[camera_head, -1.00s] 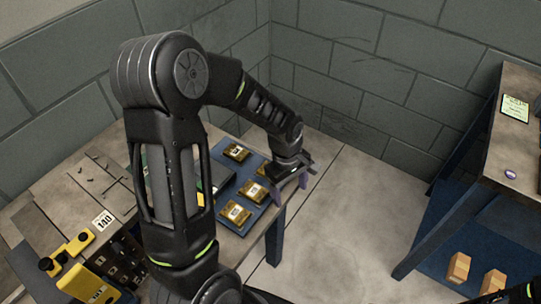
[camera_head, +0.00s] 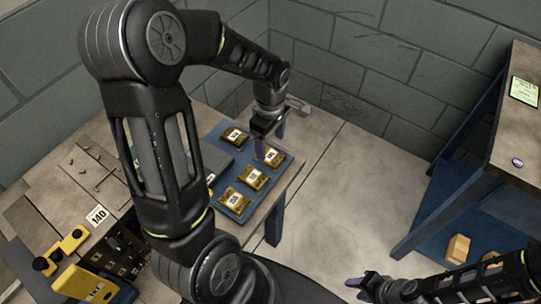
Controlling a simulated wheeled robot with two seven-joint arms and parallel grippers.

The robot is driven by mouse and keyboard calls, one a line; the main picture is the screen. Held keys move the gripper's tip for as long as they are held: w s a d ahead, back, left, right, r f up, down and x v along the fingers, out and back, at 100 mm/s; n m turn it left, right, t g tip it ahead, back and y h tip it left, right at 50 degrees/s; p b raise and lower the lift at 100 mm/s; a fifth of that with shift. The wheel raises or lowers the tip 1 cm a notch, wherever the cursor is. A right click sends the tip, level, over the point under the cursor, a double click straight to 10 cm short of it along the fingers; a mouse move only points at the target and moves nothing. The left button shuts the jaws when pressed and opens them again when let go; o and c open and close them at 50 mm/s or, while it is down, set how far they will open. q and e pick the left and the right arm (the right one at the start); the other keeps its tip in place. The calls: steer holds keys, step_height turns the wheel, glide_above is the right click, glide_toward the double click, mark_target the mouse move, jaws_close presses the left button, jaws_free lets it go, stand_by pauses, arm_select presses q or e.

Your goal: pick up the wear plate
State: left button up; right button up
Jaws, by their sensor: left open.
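Gold-brown packets with white labels lie on a blue tray (camera_head: 216,183) on the workbench; I take them to be the wear plates. One packet (camera_head: 235,136) is at the back, one (camera_head: 270,157) at the right, one (camera_head: 252,177) in the middle and one (camera_head: 235,202) at the front. My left gripper (camera_head: 269,142) is open and empty, pointing down at the tray's back right corner, just above the right packet and partly in front of it. My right gripper (camera_head: 357,289) is low at the bottom right, apparently open and empty, over the floor.
Yellow tools (camera_head: 72,243) and a card marked 140 (camera_head: 97,216) are at the bench's left. A second bench (camera_head: 515,140) stands right, with a wooden block (camera_head: 457,247) on its lower shelf. Floor between is clear.

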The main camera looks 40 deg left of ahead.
mark_target(271, 156)
arm_select(q)
step_height(271, 156, down, 5)
steer(key=shift+f+p, duration=0.1)
steer(key=shift+p, duration=0.3)
steer(key=shift+w, duration=0.1)
steer(key=shift+c, duration=0.3)
jaws_close()
stand_by(0.8)
